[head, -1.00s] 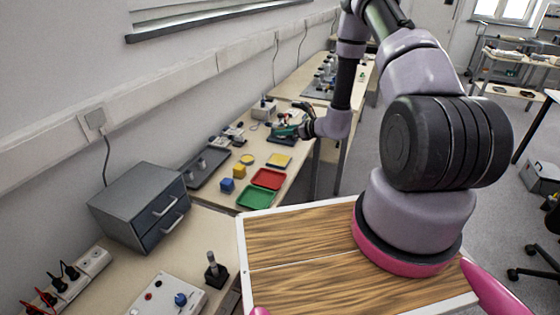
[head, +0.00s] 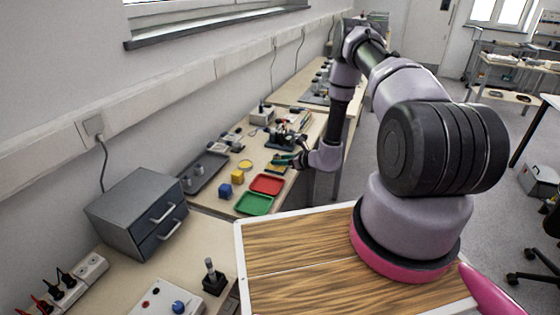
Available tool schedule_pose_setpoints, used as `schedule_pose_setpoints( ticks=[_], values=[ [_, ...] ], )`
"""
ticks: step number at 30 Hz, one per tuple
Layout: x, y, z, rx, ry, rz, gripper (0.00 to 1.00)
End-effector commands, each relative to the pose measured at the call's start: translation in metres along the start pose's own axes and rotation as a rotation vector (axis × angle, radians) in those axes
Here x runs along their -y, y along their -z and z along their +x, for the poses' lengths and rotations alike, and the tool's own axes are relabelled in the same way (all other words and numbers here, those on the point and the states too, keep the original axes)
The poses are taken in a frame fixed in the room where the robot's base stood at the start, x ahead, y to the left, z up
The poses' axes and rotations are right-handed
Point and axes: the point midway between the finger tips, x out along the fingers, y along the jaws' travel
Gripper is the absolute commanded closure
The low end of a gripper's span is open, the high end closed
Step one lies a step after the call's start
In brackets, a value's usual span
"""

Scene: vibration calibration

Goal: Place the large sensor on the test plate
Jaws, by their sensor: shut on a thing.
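My gripper (head: 284,160) is over the side table, low above the yellow square plate (head: 272,169) and covering part of it. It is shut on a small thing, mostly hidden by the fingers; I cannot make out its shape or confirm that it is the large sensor. A dark apparatus (head: 287,138) stands just behind the gripper. I cannot tell whether the test plate is on this apparatus or is the yellow plate. Two small grey cylinders (head: 199,169) stand in a dark grey tray (head: 210,164) at the left.
A red tray (head: 266,184), a green tray (head: 254,204), a blue cube (head: 225,191) and a yellow cube (head: 237,177) are in front of the gripper. A grey drawer cabinet (head: 137,212) stands nearer, at left. A light box (head: 262,115) is behind, near the wall.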

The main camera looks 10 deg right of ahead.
Motion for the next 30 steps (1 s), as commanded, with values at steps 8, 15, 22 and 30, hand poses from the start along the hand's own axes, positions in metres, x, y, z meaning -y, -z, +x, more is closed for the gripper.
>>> schedule_pose_setpoints(
  ticks=[8, 15, 22, 30],
  values=[
    [0.000, 0.003, 0.001, -0.001, 0.000, 0.001, 0.31],
    [0.000, 0.003, 0.001, -0.001, 0.000, 0.001, 0.28],
    [0.001, 0.000, -0.009, -0.001, 0.002, 0.002, 0.28],
    [0.001, 0.000, -0.065, -0.001, 0.003, 0.004, 0.28]
  ],
)
